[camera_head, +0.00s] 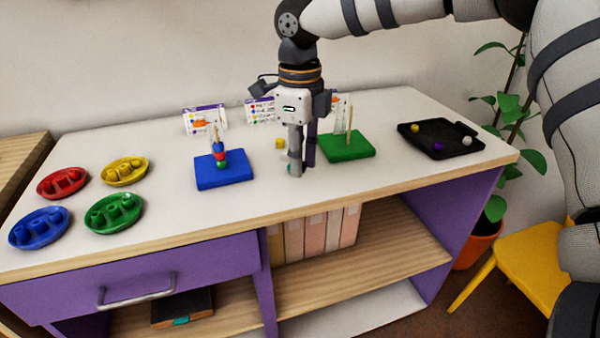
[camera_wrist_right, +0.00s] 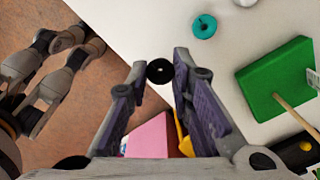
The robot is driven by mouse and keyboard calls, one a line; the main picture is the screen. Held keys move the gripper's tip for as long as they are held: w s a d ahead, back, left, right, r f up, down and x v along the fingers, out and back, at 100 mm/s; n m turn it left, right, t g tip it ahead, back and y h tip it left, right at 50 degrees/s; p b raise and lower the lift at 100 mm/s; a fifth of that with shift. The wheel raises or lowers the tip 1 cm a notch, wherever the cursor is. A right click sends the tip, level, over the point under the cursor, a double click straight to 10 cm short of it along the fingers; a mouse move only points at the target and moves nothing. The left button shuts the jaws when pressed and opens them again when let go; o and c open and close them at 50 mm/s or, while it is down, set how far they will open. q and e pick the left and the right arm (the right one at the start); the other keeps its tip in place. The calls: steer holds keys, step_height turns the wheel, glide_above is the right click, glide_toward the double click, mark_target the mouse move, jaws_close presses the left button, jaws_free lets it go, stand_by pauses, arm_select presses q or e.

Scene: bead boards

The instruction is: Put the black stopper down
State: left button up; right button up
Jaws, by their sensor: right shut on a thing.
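My right gripper (camera_head: 302,172) points down over the white table top, between the blue board and the green board. In the right wrist view (camera_wrist_right: 161,72) its fingers are shut on the black stopper (camera_wrist_right: 159,71), a small round black piece with a dark centre, held at the fingertips. In the head view the stopper is hidden by the fingers. I cannot tell whether it touches the table.
The blue board (camera_head: 224,177) carries stacked beads. The green board (camera_head: 346,148) has a bare wooden peg. A teal bead (camera_wrist_right: 204,26) lies near the gripper. A black tray (camera_head: 440,150) holds loose beads. Red (camera_head: 62,182), yellow (camera_head: 125,171), blue (camera_head: 39,228) and green (camera_head: 114,214) dishes stand left.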

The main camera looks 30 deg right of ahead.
mark_target(302, 187)
steer(key=f, duration=0.2)
steer(key=d+f, duration=0.1)
steer(key=shift+w+f, duration=0.25)
steer(key=shift+f, duration=0.1)
steer(key=shift+a+f, duration=0.1)
steer(key=shift+f, duration=0.1)
steer(key=shift+f, duration=0.2)
steer(key=o, duration=0.4)
steer(key=shift+o, duration=0.2)
step_height(302, 187, up, 12)
steer(key=shift+r, duration=0.2)
